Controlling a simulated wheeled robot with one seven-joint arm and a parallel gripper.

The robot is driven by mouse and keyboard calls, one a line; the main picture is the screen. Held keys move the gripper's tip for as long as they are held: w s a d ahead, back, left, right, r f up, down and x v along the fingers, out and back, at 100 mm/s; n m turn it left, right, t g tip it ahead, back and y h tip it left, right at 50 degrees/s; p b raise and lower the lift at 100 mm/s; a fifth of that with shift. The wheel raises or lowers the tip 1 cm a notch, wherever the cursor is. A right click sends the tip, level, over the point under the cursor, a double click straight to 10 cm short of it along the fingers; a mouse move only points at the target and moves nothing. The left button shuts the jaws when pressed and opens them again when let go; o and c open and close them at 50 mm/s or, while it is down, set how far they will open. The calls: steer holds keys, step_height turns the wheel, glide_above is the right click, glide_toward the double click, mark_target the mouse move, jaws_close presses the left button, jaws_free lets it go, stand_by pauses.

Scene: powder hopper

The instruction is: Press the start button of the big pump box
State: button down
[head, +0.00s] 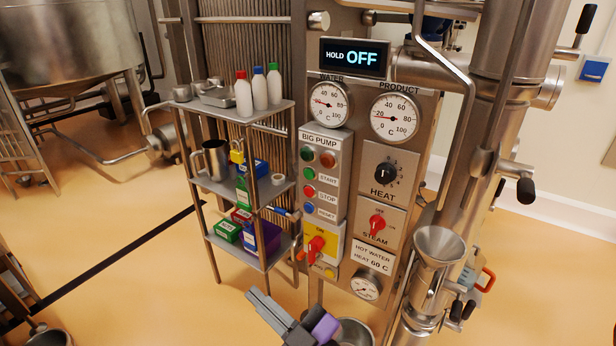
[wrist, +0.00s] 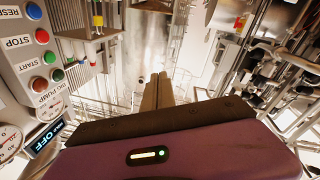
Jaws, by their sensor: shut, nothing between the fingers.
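The big pump box (head: 321,140) is a grey panel with two lamps at its top and a column of buttons below. The green start button (head: 309,173) is beside its START label; it also shows in the wrist view (wrist: 50,57) at the upper left. The red stop button (head: 309,190) and blue reset button (head: 308,208) sit below it in the head view. My gripper (head: 258,293) is low and in front of the panel, well below the start button and apart from it. Its fingers (wrist: 158,80) are together and empty in the wrist view.
A shelf rack (head: 240,115) with bottles, a jug and boxes stands left of the panel. A red-handled switch (head: 316,245) sticks out below the buttons. A metal funnel (head: 436,250) stands at the right. The display (head: 354,58) reads HOLD OFF. Open floor lies at the left.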

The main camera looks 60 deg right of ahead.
mark_target(309, 174)
steer(key=w+d+r+g+h+p, duration=0.2)
steer(key=w+d+r+h, duration=0.4)
steer(key=w+d+r, duration=0.35)
steer(key=d+f+m+g+h, duration=0.1)
steer(key=d+f+g+h, duration=0.2)
steer(key=d, duration=0.4)
steer(key=shift+w+d+f+m+g, duration=0.35)
steer(key=shift+w+f+g, duration=0.1)
steer(key=shift+f+g, duration=0.25)
steer(key=shift+w+d+p, duration=0.1)
steer(key=shift+d+p, duration=1.55)
steer(key=shift+d, duration=2.75)
